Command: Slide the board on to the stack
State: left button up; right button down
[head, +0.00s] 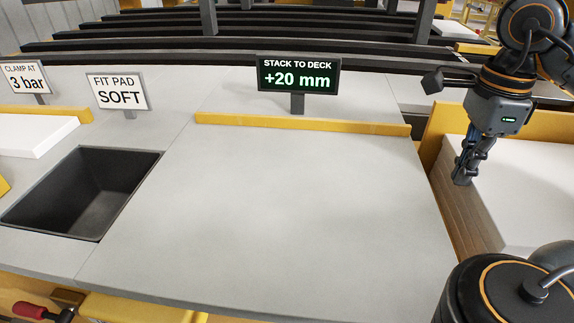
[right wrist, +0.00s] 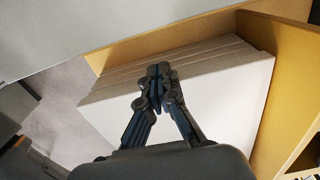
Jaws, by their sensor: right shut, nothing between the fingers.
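A stack of pale boards (head: 470,219) stands in a yellow-walled bay to the right of the grey deck (head: 300,200). Its white top face (right wrist: 215,95) and several layered edges show in the right wrist view. My right gripper (head: 462,180) points down at the stack's deck-side edge. Its fingertips (right wrist: 158,72) are together with nothing between them; I cannot tell whether they touch the stack. I cannot tell whether the top face belongs to a separate board. My left gripper is not in view.
The deck's middle is bare, with a yellow strip (head: 300,124) along its back. A dark square recess (head: 85,190) and a white slab (head: 35,135) lie at the left. A sign (head: 298,75) reads "STACK TO DECK +20 mm". A yellow wall (right wrist: 285,85) borders the stack.

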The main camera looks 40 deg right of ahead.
notch_tip(320, 180, up, 8)
jog(key=w+a+p, duration=0.1)
jog(key=p, duration=0.5)
dwell(0.4)
dwell(0.4)
